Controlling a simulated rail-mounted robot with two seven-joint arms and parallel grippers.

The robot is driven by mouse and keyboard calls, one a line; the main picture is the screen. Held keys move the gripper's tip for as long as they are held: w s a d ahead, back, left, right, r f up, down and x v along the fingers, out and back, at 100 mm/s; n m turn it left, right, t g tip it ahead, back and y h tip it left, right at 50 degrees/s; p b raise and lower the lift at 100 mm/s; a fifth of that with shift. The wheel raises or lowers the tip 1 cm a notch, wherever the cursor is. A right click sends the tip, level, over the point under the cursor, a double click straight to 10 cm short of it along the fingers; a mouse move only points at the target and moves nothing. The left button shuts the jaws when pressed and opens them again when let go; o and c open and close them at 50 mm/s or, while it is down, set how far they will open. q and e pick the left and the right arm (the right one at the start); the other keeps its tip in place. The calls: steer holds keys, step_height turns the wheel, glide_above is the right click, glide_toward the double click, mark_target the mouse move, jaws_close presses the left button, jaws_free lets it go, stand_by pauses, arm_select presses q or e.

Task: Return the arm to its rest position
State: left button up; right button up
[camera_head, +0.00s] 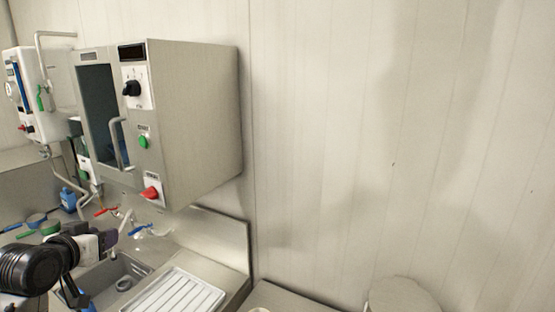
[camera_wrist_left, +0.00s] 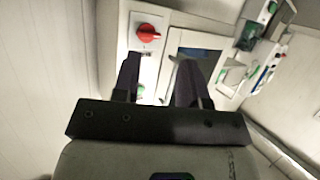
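My left arm comes in at the lower left of the head view, and its dark gripper (camera_head: 110,240) is over the sink area, below the wall-mounted steel cabinet (camera_head: 195,120). In the left wrist view my left gripper (camera_wrist_left: 158,62) has its two dark fingers apart, with nothing held between them. Past the fingers are the cabinet's red knob (camera_wrist_left: 148,33), its green button (camera_wrist_left: 140,90) and its bent door handle (camera_wrist_left: 173,75); the fingers appear apart from them. My right gripper is not in view.
The sink (camera_head: 108,277) and a ribbed drainboard (camera_head: 175,292) lie below the cabinet. Red-handled (camera_head: 106,211) and blue-handled (camera_head: 142,230) taps stand close to the gripper. A white wall unit (camera_head: 40,95) hangs at the left.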

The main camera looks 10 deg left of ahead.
arm_select(q)
steer(key=s+d+f+m+g+p, duration=0.3)
steer(key=s+d+f+p, duration=0.3)
steer(key=s+d+f, duration=1.05)
steer(key=s+d+f+g+h+p, duration=0.1)
steer(key=s+d+f+g+p, duration=0.1)
steer(key=s+f, duration=0.5)
steer(key=s+d+f+g+p, duration=0.2)
steer(key=s+d+f+g, duration=0.3)
steer(key=s, duration=0.8)
steer(key=shift+s+d+f+m+h, duration=0.15)
steer(key=shift+d+f+m+h, duration=0.2)
steer(key=shift+f, duration=0.6)
